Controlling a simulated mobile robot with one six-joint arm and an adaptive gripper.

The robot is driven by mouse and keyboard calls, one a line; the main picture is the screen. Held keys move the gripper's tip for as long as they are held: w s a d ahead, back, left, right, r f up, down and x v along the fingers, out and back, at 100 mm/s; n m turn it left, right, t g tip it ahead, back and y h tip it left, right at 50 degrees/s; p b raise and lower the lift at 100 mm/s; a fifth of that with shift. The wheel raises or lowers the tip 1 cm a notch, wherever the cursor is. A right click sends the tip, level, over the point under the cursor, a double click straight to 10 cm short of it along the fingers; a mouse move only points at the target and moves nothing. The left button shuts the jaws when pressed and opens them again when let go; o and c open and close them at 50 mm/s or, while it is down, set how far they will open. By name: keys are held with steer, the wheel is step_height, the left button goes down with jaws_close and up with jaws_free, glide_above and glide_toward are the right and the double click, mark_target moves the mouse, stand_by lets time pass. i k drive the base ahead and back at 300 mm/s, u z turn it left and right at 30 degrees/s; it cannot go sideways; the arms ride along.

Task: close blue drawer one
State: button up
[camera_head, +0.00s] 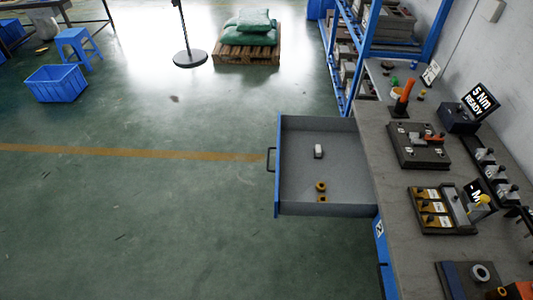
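An open drawer (310,208) with a blue front and grey inside sticks out to the left from under the workbench. Its blue front panel (277,190) faces left and carries a dark bar handle (270,160). A small white block (318,151) and a small yellow and brown part (321,190) lie in the drawer. Another blue drawer front (380,243) with a white label is partly visible below the bench edge, nearer the bottom. I cannot read a number on the open drawer. My gripper is not in view.
The grey workbench (388,205) holds fixtures, small trays and a display reading "5 Nm READY" (482,101). A blue shelf rack (362,50) stands behind it. A pallet with green sacks (249,35) and a blue crate (56,83) stand farther back. The floor left of the drawer is clear.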

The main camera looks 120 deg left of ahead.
mark_target(349, 192)
steer(key=z, duration=0.05)
steer(key=k, duration=1.1)
steer(key=u, duration=4.05)
